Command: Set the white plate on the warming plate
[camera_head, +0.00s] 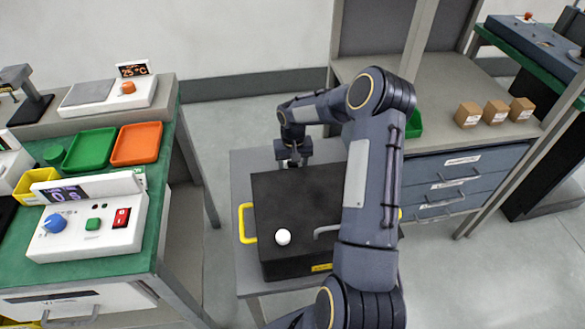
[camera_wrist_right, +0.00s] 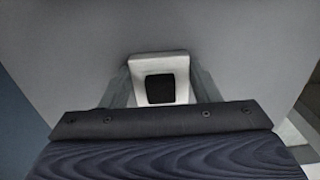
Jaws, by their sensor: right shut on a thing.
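The warming plate (camera_head: 92,92) is a white unit with a grey top, a "25 °C" display and an orange knob, on the bench at upper left. Its top looks bare. My right gripper (camera_head: 293,162) reaches down at the far edge of a black box, and its fingertips are hard to see there. In the right wrist view my right gripper (camera_wrist_right: 162,88) is shut on a small white piece (camera_wrist_right: 158,64) with a dark square on its face. I take this piece for the white plate, but its full shape is hidden. My left gripper is not in view.
The black box (camera_head: 290,195) with a white knob and yellow handles fills most of a grey table (camera_head: 240,165). The left bench holds green (camera_head: 90,148) and orange (camera_head: 137,143) trays and a dial unit (camera_head: 90,225). Small brown boxes (camera_head: 495,111) stand at right.

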